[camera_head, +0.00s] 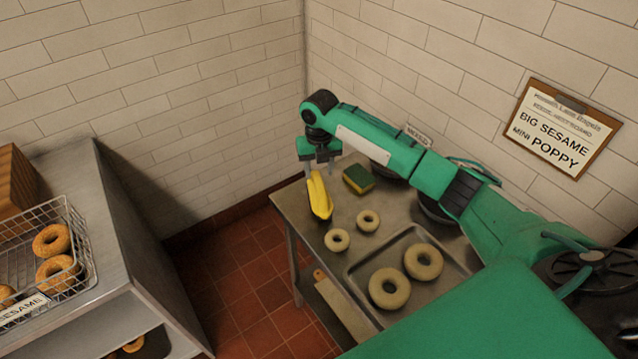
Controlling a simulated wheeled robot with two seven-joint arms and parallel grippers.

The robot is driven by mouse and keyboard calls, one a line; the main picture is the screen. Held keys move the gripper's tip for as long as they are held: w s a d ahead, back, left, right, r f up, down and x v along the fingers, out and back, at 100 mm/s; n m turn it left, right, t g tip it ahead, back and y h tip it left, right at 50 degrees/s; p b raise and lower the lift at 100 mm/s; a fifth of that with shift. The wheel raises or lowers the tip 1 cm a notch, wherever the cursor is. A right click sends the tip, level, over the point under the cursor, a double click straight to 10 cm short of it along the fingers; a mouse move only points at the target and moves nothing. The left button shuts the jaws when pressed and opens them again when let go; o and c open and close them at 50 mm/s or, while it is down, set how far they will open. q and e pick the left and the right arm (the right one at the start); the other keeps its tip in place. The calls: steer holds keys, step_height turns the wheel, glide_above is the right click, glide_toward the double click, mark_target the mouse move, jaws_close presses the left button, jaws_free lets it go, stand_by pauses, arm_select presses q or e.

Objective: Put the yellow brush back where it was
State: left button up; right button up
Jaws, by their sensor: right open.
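The yellow brush (319,197) is at the back left part of the steel table (299,216), close to its left edge. It is long and slightly tilted, with its top end just under my right gripper (319,166). My right gripper is open and points down over the brush's upper end. I cannot tell whether its fingers touch the brush, or whether the brush rests fully on the table. My left gripper is not in view.
A green and yellow sponge (358,179) lies right of the brush. Two small bagels (337,240) lie in front, beside a tray (351,272) with two larger bagels (389,288). Dark bowls stand behind my right arm. A wire basket of bagels (85,240) is at left.

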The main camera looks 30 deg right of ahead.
step_height(320, 180, up, 6)
steer(key=shift+f+b, duration=0.25)
steer(key=shift+b, duration=0.2)
steer(key=shift+s+f, duration=0.1)
